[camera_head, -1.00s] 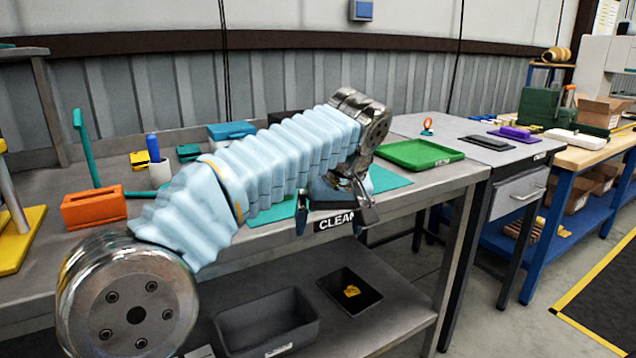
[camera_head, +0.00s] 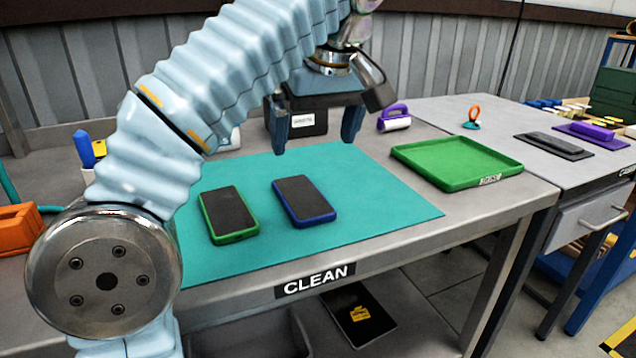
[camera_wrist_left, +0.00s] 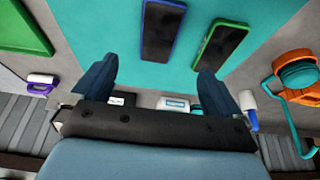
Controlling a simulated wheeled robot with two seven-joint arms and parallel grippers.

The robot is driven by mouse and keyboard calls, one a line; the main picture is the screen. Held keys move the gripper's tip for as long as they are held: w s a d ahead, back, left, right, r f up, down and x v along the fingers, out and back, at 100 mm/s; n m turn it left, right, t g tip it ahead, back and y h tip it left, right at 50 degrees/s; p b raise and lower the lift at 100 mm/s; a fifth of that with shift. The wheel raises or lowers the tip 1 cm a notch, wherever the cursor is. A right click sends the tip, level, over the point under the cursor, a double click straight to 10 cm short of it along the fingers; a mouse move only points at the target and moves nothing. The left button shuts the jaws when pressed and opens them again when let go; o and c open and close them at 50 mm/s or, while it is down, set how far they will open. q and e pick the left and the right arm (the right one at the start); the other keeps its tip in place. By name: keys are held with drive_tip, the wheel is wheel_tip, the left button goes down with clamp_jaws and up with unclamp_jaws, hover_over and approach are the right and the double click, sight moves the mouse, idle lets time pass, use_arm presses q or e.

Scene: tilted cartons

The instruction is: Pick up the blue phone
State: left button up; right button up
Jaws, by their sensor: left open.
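The blue phone (camera_head: 304,201), dark-screened with a blue rim, lies flat on a teal mat (camera_head: 378,212) on the metal table. A green-rimmed phone (camera_head: 228,214) lies just to its left. My left gripper (camera_head: 316,146) is open and empty, raised above the mat's back part, behind the blue phone. In the left wrist view the blue phone (camera_wrist_left: 162,30) shows beyond the open fingers, apart from them, with the green phone (camera_wrist_left: 220,45) to its right. My right gripper is in neither view.
A green tray (camera_head: 456,163) sits at the table's right. A purple-handled roller (camera_head: 394,118) and a black box (camera_head: 297,124) stand at the back. An orange holder (camera_head: 18,232) is at the left. The mat's right part is clear.

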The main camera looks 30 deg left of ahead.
use_arm(q)
hover_over(301, 195)
drive_tip(key=s+d, duration=0.2)
drive_tip(key=d, duration=0.1)
wheel_tip(301, 195, down, 8)
drive_tip(key=shift+s+a+r, duration=0.1)
drive_tip(key=shift+a+r, duration=0.05)
drive_tip(key=shift+w+x, duration=0.2)
drive_tip(key=shift+x, duration=2.45)
drive_tip(key=shift+a+r, duration=0.15)
drive_tip(key=shift+a, duration=0.05)
drive_tip(key=c, duration=1.1)
drive_tip(key=shift+c, duration=0.2)
drive_tip(key=shift+r, duration=0.15)
